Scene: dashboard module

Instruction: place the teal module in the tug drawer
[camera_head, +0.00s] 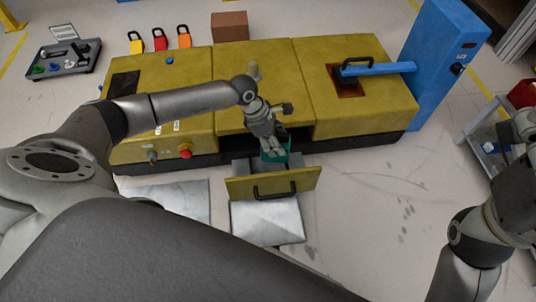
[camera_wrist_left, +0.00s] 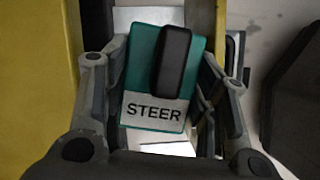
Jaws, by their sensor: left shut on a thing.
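The teal module (camera_wrist_left: 141,73), with a dark handle and a label reading "STEER", is between the fingers of my left gripper (camera_wrist_left: 165,100) in the left wrist view. In the head view the teal module (camera_head: 276,150) shows at the open drawer (camera_head: 273,185), whose yellow front has a dark handle. My left gripper (camera_head: 272,146) is shut on the module, over the drawer's opening. The gripper partly hides the module, and I cannot tell whether it touches the drawer floor. My right arm is at the right edge; its gripper is not clearly visible.
The yellow tug body (camera_head: 225,70) stands behind the drawer, with a red button (camera_head: 185,150) on its front. A blue post (camera_head: 445,60) stands at its right end. Grey plates (camera_head: 268,222) lie on the floor below the drawer. A grey cart (camera_head: 490,150) stands at the right.

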